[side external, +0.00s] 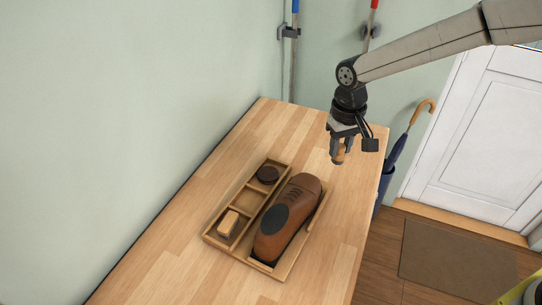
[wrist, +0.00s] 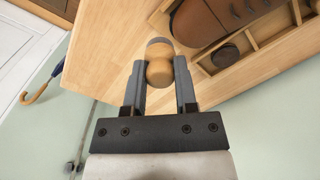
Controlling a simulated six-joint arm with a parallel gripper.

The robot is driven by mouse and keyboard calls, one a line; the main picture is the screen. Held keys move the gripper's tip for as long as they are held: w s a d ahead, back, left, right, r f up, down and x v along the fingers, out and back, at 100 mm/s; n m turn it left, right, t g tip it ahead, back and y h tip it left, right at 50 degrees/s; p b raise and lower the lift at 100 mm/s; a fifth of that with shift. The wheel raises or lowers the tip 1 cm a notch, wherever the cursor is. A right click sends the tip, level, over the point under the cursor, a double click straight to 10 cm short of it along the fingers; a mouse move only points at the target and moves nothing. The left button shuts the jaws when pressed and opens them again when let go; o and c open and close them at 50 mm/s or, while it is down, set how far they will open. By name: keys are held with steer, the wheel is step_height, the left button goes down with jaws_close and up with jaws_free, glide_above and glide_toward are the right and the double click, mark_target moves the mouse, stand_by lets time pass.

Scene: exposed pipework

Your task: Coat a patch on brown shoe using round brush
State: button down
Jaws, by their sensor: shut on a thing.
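The brown shoe (side external: 299,193) lies in the long compartment of a wooden tray (side external: 208,238) on the table. A dark oval patch (side external: 274,219) shows on its upper side. In the wrist view part of the shoe (wrist: 200,22) is at the top right. My gripper (side external: 342,145) is above the table's right part, right of the tray and apart from the shoe. It is shut on the round brush (wrist: 159,72), whose rounded wooden handle shows between the fingers. A greyish end shows beyond it. The brush (side external: 339,158) hangs below the fingers in the side view.
A dark round tin or pad (side external: 268,175) sits in the tray's far small compartment, and a wooden block (side external: 229,223) in the near one. The wooden table (side external: 150,240) is clear around the tray. A wall runs along its left; an umbrella (side external: 410,130) stands beyond its right edge.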

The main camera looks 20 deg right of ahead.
steer(key=shift+w+a+r, duration=0.1)
steer(key=shift+a+r, duration=0.05)
steer(key=shift+a, duration=0.5)
steer(key=shift+w+a+r, duration=0.1)
steer(key=shift+w+a, duration=0.05)
steer(key=shift+a, duration=0.45)
steer(key=shift+w+a+r, duration=0.1)
steer(key=shift+a+r, duration=0.05)
steer(key=shift+a, duration=0.5)
steer(key=shift+f, duration=0.1)
